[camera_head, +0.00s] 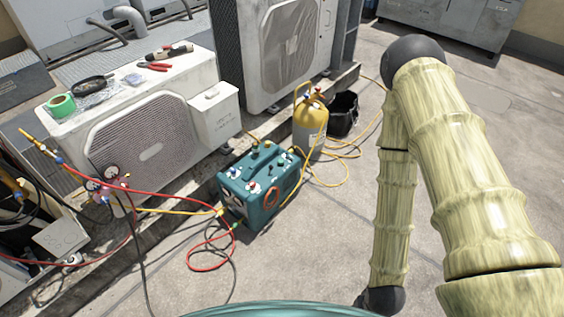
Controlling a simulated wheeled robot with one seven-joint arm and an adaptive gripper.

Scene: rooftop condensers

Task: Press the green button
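A teal recovery machine (260,185) stands on the rooftop floor near the middle of the view. It carries several small coloured knobs or caps on its top and front edge, some red, some blue, some pale. I cannot make out for sure which, if any, is a green button at this size. My arm, with pale bamboo-like links and black joints, fills the right side, apart from the machine. My gripper is not in view.
Red, yellow and black hoses lie on the floor around the machine and run to a gauge set (107,185). A yellow cylinder (309,128) and a black bucket (343,115) stand behind it. Condenser units (150,150) line the left and back.

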